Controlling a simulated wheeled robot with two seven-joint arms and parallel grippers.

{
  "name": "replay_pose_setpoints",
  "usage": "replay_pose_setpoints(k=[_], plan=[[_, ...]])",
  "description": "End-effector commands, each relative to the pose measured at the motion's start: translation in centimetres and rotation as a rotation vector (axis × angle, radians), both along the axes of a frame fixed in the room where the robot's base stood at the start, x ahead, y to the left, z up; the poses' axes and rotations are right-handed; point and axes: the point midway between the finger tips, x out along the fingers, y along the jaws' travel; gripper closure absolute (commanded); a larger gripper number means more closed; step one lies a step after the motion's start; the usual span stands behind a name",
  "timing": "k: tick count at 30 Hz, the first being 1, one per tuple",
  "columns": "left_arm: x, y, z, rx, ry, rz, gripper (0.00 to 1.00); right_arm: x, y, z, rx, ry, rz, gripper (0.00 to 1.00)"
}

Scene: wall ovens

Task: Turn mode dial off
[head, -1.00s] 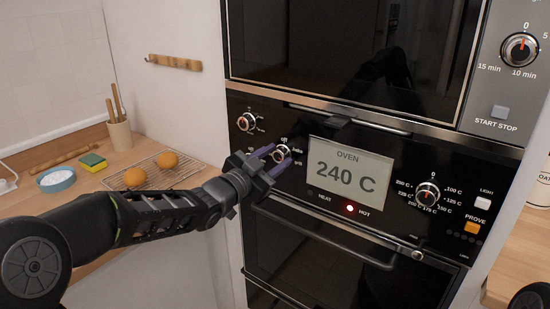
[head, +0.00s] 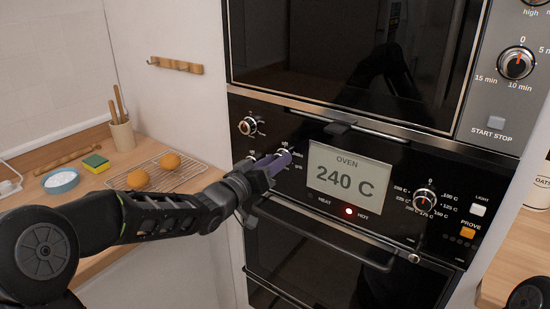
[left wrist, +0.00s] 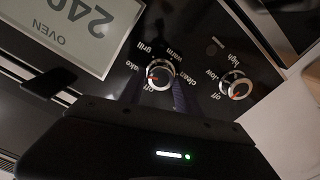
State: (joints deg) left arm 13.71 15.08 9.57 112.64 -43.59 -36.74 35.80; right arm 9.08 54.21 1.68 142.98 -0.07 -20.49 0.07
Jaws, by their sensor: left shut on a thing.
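The mode dial (left wrist: 159,73) is a round silver-rimmed knob with off, bake, grill, warm and clean labels, upside down in the left wrist view. Its red mark sits at the lower left of the knob, near the off label. In the head view, the dial (head: 284,153) is mostly hidden behind my purple fingers. My left gripper (head: 282,159) reaches the panel left of the display and is shut on the dial. In the left wrist view its fingers stand on both sides of the knob. My right gripper is not in view.
The oven display (head: 346,180) reads 240 C, with a red HOT light (head: 348,211) below. A low/high dial (head: 248,126) is at the upper left; a temperature dial (head: 424,201) is at the right. The oven door handle (head: 330,237) runs below. A counter with a rack (head: 190,177) is left.

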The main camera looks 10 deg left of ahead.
Motion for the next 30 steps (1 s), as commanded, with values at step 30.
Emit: replay_pose_setpoints(k=[30], plan=[[0.1,0.3,-0.1,-0.886,0.352,0.001,1.0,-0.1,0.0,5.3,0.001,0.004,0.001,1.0]])
